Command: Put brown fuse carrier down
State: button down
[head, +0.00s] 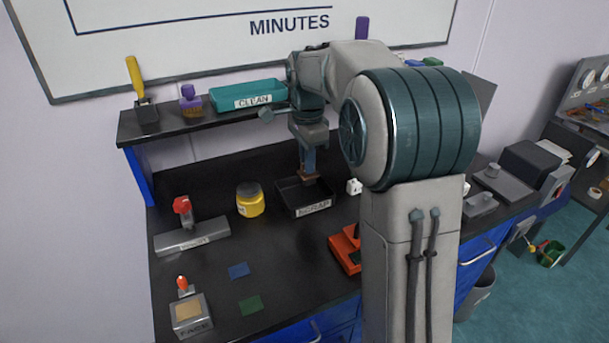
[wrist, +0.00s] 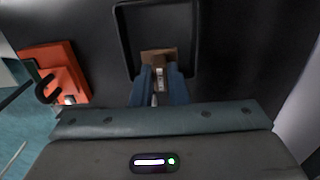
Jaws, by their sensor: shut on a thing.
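The brown fuse carrier (wrist: 158,55) is between the fingertips of my gripper (wrist: 159,72) in the wrist view. In the head view the carrier (head: 309,175) shows as a small brown piece just under my gripper (head: 308,166), over the black tray labelled as scrap (head: 313,209). The tray's rim (wrist: 122,42) frames the carrier in the wrist view. My gripper is shut on the carrier and points down. I cannot tell whether the carrier touches the tray floor.
A yellow jar (head: 250,201) stands left of the tray, and a small white object (head: 354,187) sits close to its right. An orange-red device (head: 346,250) is in front. A shelf holds a teal tray marked CLEAN (head: 248,95).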

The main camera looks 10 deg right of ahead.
aim_at(304, 174)
jog(key=shift+s+a+f, duration=0.1)
jog(key=shift+a+f, duration=0.1)
jog(key=shift+a, duration=0.15)
jog(key=shift+f, duration=2.05)
jog(key=shift+f, duration=0.1)
jog(key=c, duration=1.4)
grip_release()
jog(key=shift+c, duration=0.2)
